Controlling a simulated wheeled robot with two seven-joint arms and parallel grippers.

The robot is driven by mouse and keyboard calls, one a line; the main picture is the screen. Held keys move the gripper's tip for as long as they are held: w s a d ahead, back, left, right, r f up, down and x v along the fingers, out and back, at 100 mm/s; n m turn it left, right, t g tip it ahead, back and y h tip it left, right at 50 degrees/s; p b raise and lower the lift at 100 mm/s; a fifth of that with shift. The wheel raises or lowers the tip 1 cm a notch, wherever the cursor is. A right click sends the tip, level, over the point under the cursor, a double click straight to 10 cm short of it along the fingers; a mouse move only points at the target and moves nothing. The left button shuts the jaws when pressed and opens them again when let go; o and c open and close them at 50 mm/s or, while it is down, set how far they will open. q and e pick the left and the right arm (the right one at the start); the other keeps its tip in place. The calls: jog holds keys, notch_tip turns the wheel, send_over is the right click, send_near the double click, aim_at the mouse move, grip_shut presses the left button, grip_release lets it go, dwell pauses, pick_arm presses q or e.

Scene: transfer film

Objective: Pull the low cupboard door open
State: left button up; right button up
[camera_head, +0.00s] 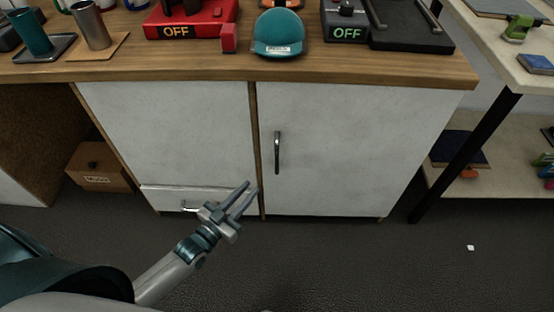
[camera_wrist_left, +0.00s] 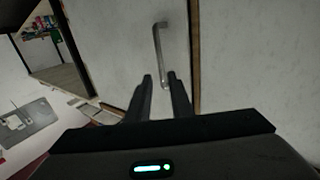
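The low cupboard door (camera_head: 340,145) is the wide white panel on the right of the cupboard front. It looks flush with the front, so shut. Its dark upright bar handle (camera_head: 277,152) is near its left edge; the handle also shows in the left wrist view (camera_wrist_left: 157,50), just beyond the fingertips. My left gripper (camera_head: 252,187) is below and left of the handle, in front of the cupboard. Its two fingers stand apart with nothing between them, and in the left wrist view the gripper (camera_wrist_left: 160,76) points toward the handle without touching it. My right gripper is not in view.
A wooden counter (camera_head: 120,68) tops the cupboard and carries cups, a teal cap (camera_head: 279,35) and red and black devices. A drawer (camera_head: 165,198) with a handle is at lower left. A light shelf unit (camera_head: 500,60) stands at right. The dark floor before the door is clear.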

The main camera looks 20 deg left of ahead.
aim_at(277, 159)
pick_arm(q)
jog(key=x, duration=1.5)
jog(key=shift+w, duration=0.15)
grip_shut()
